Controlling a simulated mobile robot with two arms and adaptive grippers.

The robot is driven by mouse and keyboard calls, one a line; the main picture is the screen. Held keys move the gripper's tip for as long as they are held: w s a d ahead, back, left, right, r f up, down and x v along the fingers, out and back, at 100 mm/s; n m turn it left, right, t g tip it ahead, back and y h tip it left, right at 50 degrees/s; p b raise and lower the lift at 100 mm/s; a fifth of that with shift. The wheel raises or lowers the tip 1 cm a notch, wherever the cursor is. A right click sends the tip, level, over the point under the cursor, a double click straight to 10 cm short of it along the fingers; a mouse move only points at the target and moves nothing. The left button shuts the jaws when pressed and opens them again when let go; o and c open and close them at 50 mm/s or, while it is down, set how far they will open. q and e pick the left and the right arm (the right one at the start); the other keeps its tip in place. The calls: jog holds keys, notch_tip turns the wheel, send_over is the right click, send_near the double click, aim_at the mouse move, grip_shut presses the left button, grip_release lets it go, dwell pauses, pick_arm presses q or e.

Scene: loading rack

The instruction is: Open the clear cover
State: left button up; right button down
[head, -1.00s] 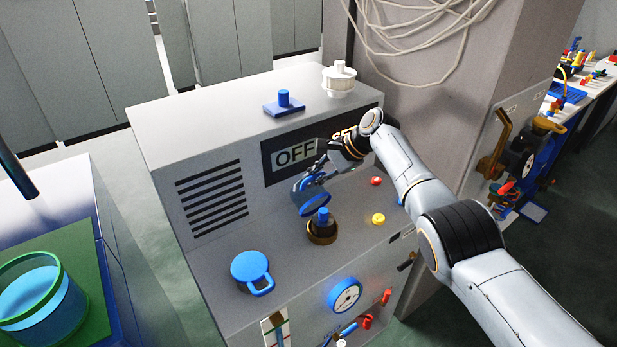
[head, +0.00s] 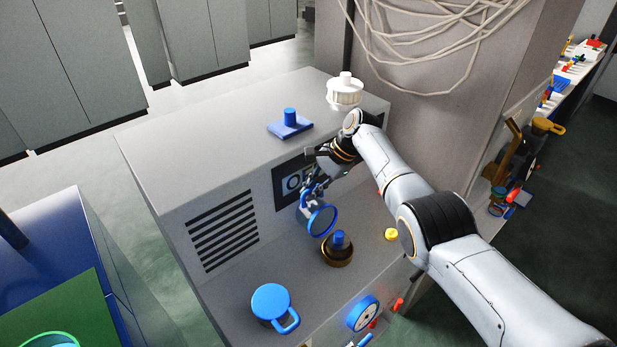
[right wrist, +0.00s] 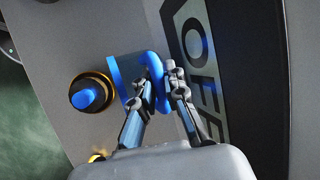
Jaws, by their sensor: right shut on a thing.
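The clear cover (head: 322,221), a see-through cup with a blue rim, stands tilted up behind the blue button (head: 339,240). The button sits in a dark brass-coloured ring (head: 337,255) on the machine's ledge and is uncovered. My right gripper (head: 309,200) is shut on the far side of the cover. In the right wrist view, the fingers (right wrist: 163,88) close around the cover's blue edge (right wrist: 138,76), and the button (right wrist: 88,94) is beside it, apart from it. My left gripper is not in view.
The display panel (head: 284,186) is close behind the gripper. A blue-lidded mug-like part (head: 271,300), a yellow button (head: 391,234) and a blue dial (head: 362,314) are nearby. A blue knob plate (head: 290,125) and a white knob (head: 345,91) stand on top.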

jog(key=shift+w+r, duration=0.1)
jog(key=shift+w, duration=0.1)
dwell(0.3)
jog(key=c, duration=1.7)
grip_release()
jog(key=shift+s, duration=0.1)
jog(key=shift+o, duration=0.2)
jog(key=v, duration=1.2)
jog(key=shift+a, duration=0.1)
